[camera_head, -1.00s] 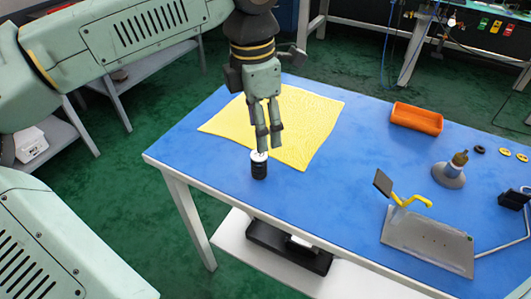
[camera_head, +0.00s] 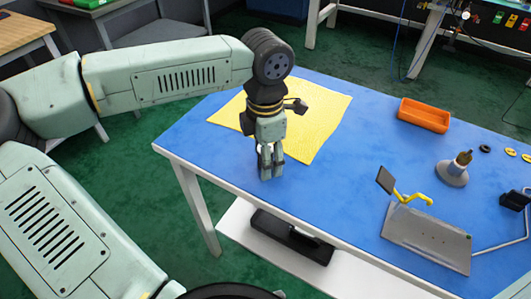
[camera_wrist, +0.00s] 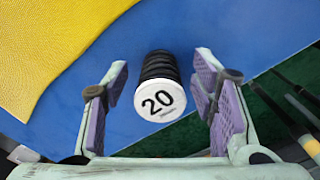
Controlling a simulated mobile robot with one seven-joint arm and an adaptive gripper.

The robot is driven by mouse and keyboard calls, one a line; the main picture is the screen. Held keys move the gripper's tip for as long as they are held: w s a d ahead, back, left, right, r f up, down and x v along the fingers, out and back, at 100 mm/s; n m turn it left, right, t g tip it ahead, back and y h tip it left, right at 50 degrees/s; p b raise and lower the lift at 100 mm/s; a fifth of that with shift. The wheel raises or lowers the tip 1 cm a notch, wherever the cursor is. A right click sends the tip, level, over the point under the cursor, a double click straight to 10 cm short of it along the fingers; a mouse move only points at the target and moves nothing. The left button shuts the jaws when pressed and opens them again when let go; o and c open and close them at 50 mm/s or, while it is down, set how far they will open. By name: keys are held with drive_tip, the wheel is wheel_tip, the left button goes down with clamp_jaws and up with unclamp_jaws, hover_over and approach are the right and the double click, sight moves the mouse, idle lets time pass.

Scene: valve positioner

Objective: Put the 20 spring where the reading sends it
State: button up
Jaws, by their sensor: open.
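The 20 spring is a black coil with a white end cap marked "20". In the wrist view the spring (camera_wrist: 160,92) stands between the two fingers of my gripper (camera_wrist: 162,108), with a gap on each side. In the head view my gripper (camera_head: 270,174) is low over the near left part of the blue table, and its fingers largely hide the spring. My gripper is open around the spring. A grey plate fixture (camera_head: 428,238) with a yellow hook and a dark panel stands at the right. I cannot read any reading.
A yellow mat (camera_head: 318,125) lies behind my gripper on the blue table (camera_head: 330,200). An orange tray (camera_head: 423,116) is at the back right. A grey cone-shaped part (camera_head: 453,172) and small black and yellow rings (camera_head: 510,152) lie further right. The table's middle is clear.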

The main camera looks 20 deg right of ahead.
drive_tip(key=shift+f, duration=0.1)
clamp_jaws()
idle(0.7)
